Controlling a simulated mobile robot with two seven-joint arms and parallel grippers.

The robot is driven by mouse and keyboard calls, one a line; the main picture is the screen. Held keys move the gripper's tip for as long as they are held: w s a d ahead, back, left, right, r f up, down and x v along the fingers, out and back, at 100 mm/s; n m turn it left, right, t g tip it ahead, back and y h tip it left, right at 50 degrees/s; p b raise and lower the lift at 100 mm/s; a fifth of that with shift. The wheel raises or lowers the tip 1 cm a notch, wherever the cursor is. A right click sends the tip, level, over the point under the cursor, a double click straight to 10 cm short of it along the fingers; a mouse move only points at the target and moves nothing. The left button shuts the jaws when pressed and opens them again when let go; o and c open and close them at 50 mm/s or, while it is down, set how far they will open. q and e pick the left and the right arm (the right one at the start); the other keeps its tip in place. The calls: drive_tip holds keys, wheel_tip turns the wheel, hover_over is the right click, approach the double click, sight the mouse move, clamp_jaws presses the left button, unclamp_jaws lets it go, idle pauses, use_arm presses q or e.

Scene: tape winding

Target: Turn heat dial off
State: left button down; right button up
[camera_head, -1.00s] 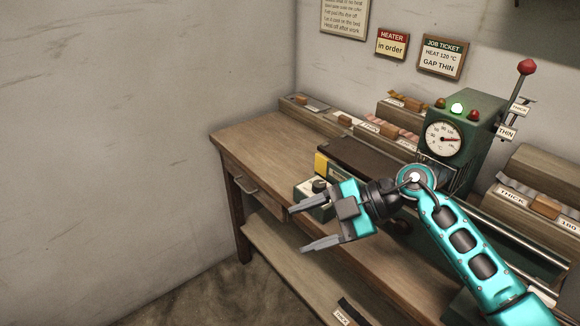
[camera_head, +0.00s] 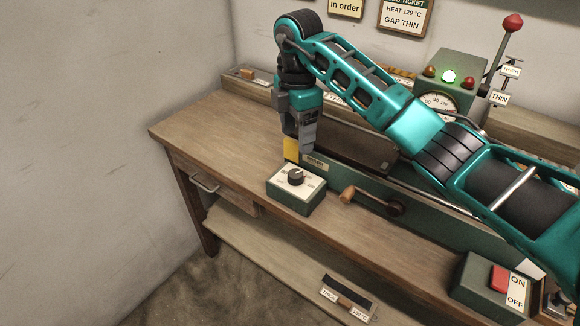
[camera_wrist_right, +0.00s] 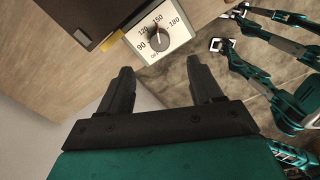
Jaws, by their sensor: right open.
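The heat dial is a dark round knob (camera_head: 296,177) on the white top of a small green box (camera_head: 295,200) at the front of the bench. In the right wrist view the knob (camera_wrist_right: 163,36) sits among the marks 90, 120, 150, 180 and OFF. Its red pointer mark appears to lie between 120 and 150. My right gripper (camera_head: 307,147) points down above and behind the box, apart from the knob. In the wrist view its fingers (camera_wrist_right: 160,72) are spread, empty, with the dial beyond them. I do not see my left gripper.
A crank with a wooden handle (camera_head: 352,193) sticks out right of the dial box. A yellow block (camera_head: 291,149) stands behind it. The green machine (camera_head: 462,70) has a lit green lamp. An ON/OFF switch box (camera_head: 490,285) is at front right. The bench's left part is clear.

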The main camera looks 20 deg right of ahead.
sight(296, 173)
wheel_tip(296, 173, down, 11)
drive_tip(key=shift+r, duration=0.1)
drive_tip(key=shift+c, duration=0.5)
drive_tip(key=c, duration=1)
drive_tip(key=shift+o, duration=0.2)
